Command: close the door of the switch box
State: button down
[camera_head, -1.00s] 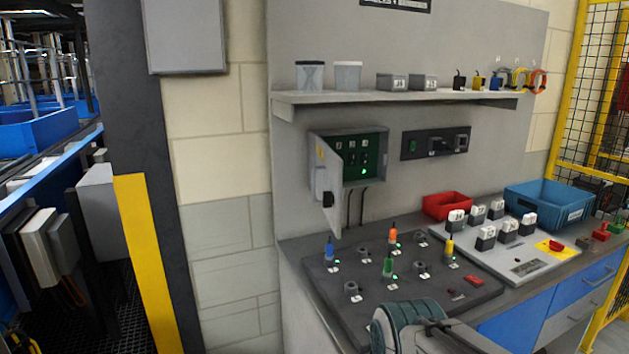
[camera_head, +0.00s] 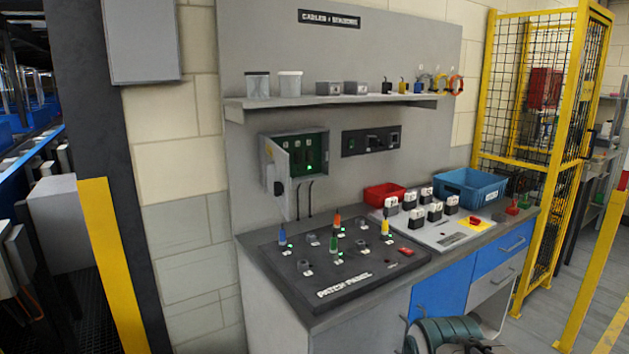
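The switch box (camera_head: 313,148) is a grey box with a green inside, fixed to the grey back panel above the left of the workbench. Its light grey door (camera_head: 276,178) stands open, hinged at the box's left side and swung out toward me. A dark latch or handle shows on the door. A green light glows inside the box, and two dark cables hang below it. A rounded grey-green part of my arm (camera_head: 447,335) shows at the bottom edge, low and right of the box. My gripper's fingers are not in view.
Below the box lies a dark patch panel (camera_head: 335,284) with coloured plugs. A shelf (camera_head: 336,100) with small containers runs above. A red bin (camera_head: 383,194) and a blue bin (camera_head: 470,188) stand to the right. A yellow mesh fence (camera_head: 530,100) stands at the right; open floor lies before it.

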aim_at(277, 163)
jog(key=z, duration=0.3)
jog(key=k, duration=0.55)
jog(key=u, duration=0.7)
jog(key=i, duration=0.65)
jog(key=u, duration=0.5)
jog(key=i, duration=0.75)
jog(key=z, duration=0.4)
